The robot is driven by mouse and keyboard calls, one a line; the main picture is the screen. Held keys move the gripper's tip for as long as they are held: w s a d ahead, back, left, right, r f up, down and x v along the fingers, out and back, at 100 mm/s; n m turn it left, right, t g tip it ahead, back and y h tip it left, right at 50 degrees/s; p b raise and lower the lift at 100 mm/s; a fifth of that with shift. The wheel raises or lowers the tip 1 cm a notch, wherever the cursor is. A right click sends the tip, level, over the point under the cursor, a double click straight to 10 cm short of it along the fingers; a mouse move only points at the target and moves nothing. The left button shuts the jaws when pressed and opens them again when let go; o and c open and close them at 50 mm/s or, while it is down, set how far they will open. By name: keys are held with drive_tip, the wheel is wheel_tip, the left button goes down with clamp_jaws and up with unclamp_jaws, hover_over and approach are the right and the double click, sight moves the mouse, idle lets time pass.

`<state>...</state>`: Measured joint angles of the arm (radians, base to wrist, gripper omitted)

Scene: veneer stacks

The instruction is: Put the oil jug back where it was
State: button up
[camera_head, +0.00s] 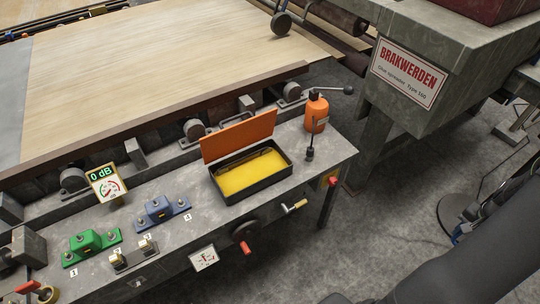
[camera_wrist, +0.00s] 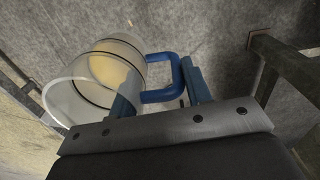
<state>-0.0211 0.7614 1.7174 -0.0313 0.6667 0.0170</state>
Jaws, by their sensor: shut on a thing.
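The oil jug (camera_wrist: 68,90) is a clear, round vessel with dark bands and a blue handle (camera_wrist: 160,96). It shows in the wrist view at the left, lying over on its side in that picture, with yellowish content or floor of the vessel seen through it. My gripper (camera_wrist: 163,80) is around the blue handle, one finger on each side, and shut on it. The jug's exact tilt and height cannot be told. The head view shows neither the jug nor my gripper, only part of my dark arm at the lower right.
In the head view, a grey bench (camera_head: 185,255) carries an orange pump can (camera_head: 316,117), an open black tray (camera_head: 225,194) with a yellow pad and orange lid, and green (camera_head: 92,245) and blue (camera_head: 162,210) blocks. The grey spreader machine (camera_head: 460,50) stands at right. Floor lies between.

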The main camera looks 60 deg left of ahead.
drive_tip(key=w+a+r+n, duration=0.1)
drive_tip(key=a+r+n, duration=0.5)
drive_tip(key=a+r, duration=0.65)
drive_tip(key=w+a+r+n, duration=0.1)
drive_tip(key=a+r+n, duration=0.6)
drive_tip(key=a, duration=1)
drive_tip(key=s+a+r+n, duration=0.7)
drive_tip(key=s+a+r, duration=0.15)
drive_tip(key=a, duration=0.35)
drive_tip(key=s+a+r+n, duration=0.6)
drive_tip(key=s+a+r, duration=0.2)
drive_tip(key=s+a, duration=0.25)
drive_tip(key=shift+w+a+f+n, duration=0.25)
drive_tip(key=shift+a+f+n, duration=1.6)
drive_tip(key=shift+f, duration=4.3)
drive_tip(key=shift+w+a+f+n, duration=0.25)
drive_tip(key=shift+a+f+n, duration=1.6)
drive_tip(key=shift+f, duration=4.25)
drive_tip(key=shift+w+a+f+n, duration=0.25)
drive_tip(key=shift+a+f+n, duration=1.55)
drive_tip(key=shift+f, duration=4.35)
drive_tip(key=shift+a+f, duration=0.15)
